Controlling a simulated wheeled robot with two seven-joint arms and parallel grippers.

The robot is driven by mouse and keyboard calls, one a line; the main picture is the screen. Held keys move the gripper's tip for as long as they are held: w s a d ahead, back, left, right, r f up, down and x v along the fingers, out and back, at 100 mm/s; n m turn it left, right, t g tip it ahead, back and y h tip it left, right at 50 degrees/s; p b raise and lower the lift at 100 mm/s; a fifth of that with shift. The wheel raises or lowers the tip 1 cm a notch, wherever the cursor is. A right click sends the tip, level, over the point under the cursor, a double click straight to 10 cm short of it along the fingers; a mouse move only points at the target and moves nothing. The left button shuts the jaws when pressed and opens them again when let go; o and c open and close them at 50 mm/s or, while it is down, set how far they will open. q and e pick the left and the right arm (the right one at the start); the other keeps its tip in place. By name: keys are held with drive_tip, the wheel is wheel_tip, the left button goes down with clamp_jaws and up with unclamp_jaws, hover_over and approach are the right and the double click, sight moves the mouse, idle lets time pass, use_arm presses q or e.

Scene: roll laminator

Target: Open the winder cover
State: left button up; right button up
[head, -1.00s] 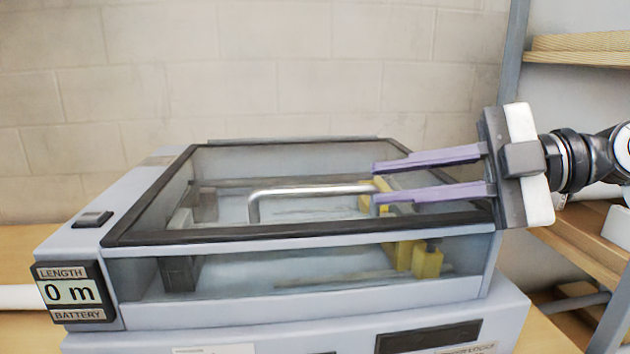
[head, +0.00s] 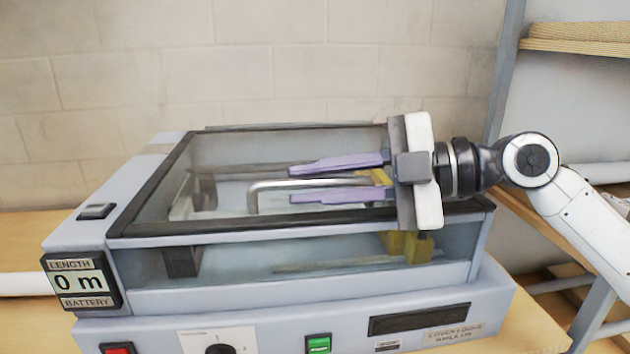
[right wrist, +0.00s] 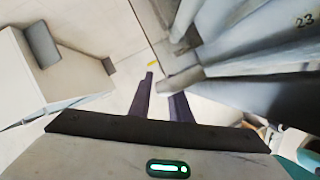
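The winder cover (head: 150,205) is a clear panel in a dark frame on top of the grey laminator, and it lies shut. A bent metal bar handle (head: 268,186) stands on it. My right gripper (head: 291,185) reaches in from the right over the cover, its two purple fingers apart. In the head view the handle's bar runs between the fingers, one on either side; I cannot tell if they touch it. In the right wrist view the fingers (right wrist: 160,92) are also apart, next to a grey bar-like shape. My left gripper is not in view.
The laminator's front has a red switch (head: 116,348), a dial (head: 218,349) and a green switch (head: 318,344). A length display (head: 80,282) reads 0 m. Yellow blocks (head: 418,247) show inside under the cover. A shelf rack (head: 575,45) stands at the right.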

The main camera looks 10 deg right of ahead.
clamp_jaws()
drive_tip(key=shift+r, duration=0.15)
drive_tip(key=w+r+m+g+p, duration=0.1)
drive_tip(key=w+r, duration=0.4)
drive_tip(key=r, duration=0.6)
drive_tip(key=w+r+m+g+h+p, duration=0.1)
drive_tip(key=w+r+m+p, duration=0.2)
drive_tip(key=r, duration=0.9)
drive_tip(key=shift+w+p, duration=0.3)
drive_tip(key=shift+w, duration=0.7)
